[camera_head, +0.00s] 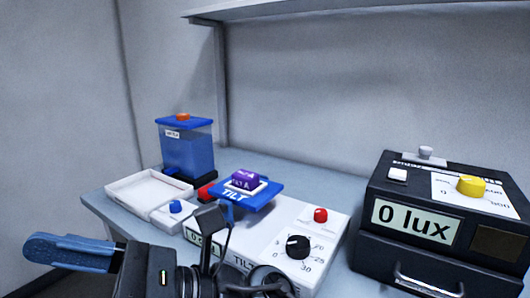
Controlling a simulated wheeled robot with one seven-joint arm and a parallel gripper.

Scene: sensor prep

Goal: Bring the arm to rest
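My gripper (40,247) is at the lower left, beyond the bench's left front edge, with its blue fingers pointing left. The fingers overlap from this side, so I cannot tell whether they are open or shut. No held thing shows at their tips. The black wrist and arm links behind it run along the bottom of the picture and hide part of the bench front.
The bench (105,207) carries a white tray (150,188), a blue tank (188,150), and a tilt device (325,235) with a purple piece (244,180) on its blue platform (268,192). A black box reading "0 lux" (440,215) stands right. A shelf (330,8) hangs above.

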